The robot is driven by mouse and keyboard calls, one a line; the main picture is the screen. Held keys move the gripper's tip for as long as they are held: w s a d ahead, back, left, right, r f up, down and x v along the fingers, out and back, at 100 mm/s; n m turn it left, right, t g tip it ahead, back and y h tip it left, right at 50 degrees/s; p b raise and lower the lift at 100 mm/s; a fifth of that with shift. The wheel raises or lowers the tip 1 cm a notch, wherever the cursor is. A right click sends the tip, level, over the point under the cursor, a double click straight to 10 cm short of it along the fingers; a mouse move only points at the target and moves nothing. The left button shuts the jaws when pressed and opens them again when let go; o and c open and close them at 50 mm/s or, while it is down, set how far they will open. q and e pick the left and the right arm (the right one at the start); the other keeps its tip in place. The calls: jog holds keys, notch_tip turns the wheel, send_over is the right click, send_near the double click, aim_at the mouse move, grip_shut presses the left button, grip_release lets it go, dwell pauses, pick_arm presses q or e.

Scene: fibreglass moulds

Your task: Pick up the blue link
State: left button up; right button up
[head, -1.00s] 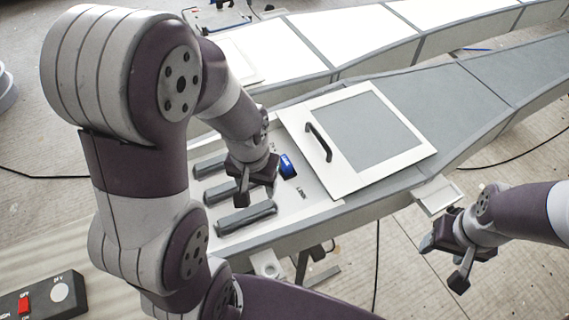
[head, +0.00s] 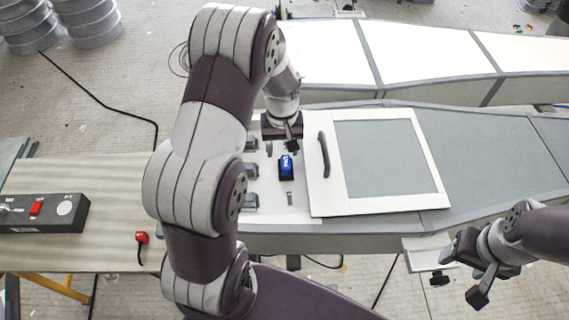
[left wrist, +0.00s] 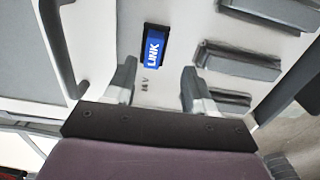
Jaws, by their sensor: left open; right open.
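The blue link (head: 286,167) is a small blue block with white lettering, set on the white panel (head: 275,205) left of the framed lid. In the left wrist view the blue link (left wrist: 153,50) reads "LINK" and lies ahead of the fingertips, in line with the gap between them. My left gripper (head: 284,142) is just beyond the link in the head view, and its fingers are partly hidden. In the left wrist view my left gripper (left wrist: 160,78) is open and empty. My right gripper (head: 467,274) is open and empty, off the panel at the lower right.
Grey bars (left wrist: 240,62) lie on the panel beside the link. A white-framed lid (head: 432,190) with a dark handle (head: 324,155) stands on its other side. A control box with a red switch (head: 36,208) sits on the left table.

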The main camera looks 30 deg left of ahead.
aim_at(286, 162)
pick_arm(q)
jog(key=shift+w+d+f, duration=0.2)
jog(key=shift+f, duration=0.35)
jog(key=shift+w+d+f, duration=0.15)
jog(key=shift+w+f, duration=0.05)
jog(key=shift+f, duration=0.3)
notch_tip(286, 162, down, 4)
jog(key=shift+a+f+p, duration=0.1)
jog(key=shift+p, duration=0.9)
jog(key=shift+w+a+f, duration=0.1)
jog(key=shift+f, duration=0.25)
pick_arm(e)
jog(key=shift+w+d+r, duration=0.1)
jog(key=shift+d+r, duration=0.05)
jog(key=shift+r, duration=0.3)
jog(key=shift+w+d+r, duration=0.1)
jog(key=shift+d+r, duration=0.05)
jog(key=shift+r, duration=0.3)
pick_arm(q)
jog(key=c, duration=0.5)
jog(key=shift+d, duration=0.2)
jog(key=c, duration=0.5)
jog(key=shift+a, duration=0.1)
grip_shut()
